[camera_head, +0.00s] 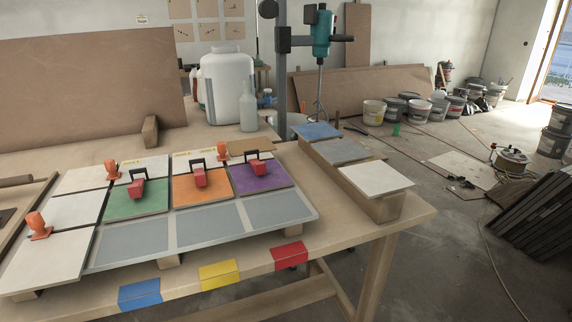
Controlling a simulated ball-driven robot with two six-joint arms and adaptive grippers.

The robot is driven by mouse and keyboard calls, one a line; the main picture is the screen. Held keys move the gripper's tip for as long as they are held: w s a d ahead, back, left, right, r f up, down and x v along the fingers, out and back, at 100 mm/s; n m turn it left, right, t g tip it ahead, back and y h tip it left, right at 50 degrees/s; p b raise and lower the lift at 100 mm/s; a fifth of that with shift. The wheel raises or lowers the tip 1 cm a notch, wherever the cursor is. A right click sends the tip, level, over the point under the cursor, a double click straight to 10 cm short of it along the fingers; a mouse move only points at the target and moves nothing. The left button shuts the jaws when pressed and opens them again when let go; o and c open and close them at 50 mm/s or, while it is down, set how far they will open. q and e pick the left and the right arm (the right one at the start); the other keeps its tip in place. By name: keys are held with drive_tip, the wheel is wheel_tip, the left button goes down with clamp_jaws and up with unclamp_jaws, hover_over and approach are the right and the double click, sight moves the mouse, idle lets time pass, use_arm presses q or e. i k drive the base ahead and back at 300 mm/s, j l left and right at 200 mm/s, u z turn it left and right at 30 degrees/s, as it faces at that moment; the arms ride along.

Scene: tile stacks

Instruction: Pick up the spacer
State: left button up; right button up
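No piece is clearly marked as the spacer. Red pieces with black handles sit on the green tile (122,209), the orange tile (191,194) and the purple tile (272,180); the red pieces are on the left (137,188), in the middle (200,180) and on the right (252,168). Neither of my grippers shows in the head view.
Blue, grey and white tiles (375,179) lie on a wooden beam at right. Blue, yellow and red patches mark the front edge. A white canister (228,85) stands behind.

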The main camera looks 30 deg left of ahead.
sight(222, 149)
drive_tip(key=j+u, duration=0.1)
drive_tip(key=u, duration=0.3)
drive_tip(key=j+u, duration=0.1)
drive_tip(key=u, duration=0.25)
drive_tip(key=j+u, duration=0.1)
drive_tip(key=u, duration=0.3)
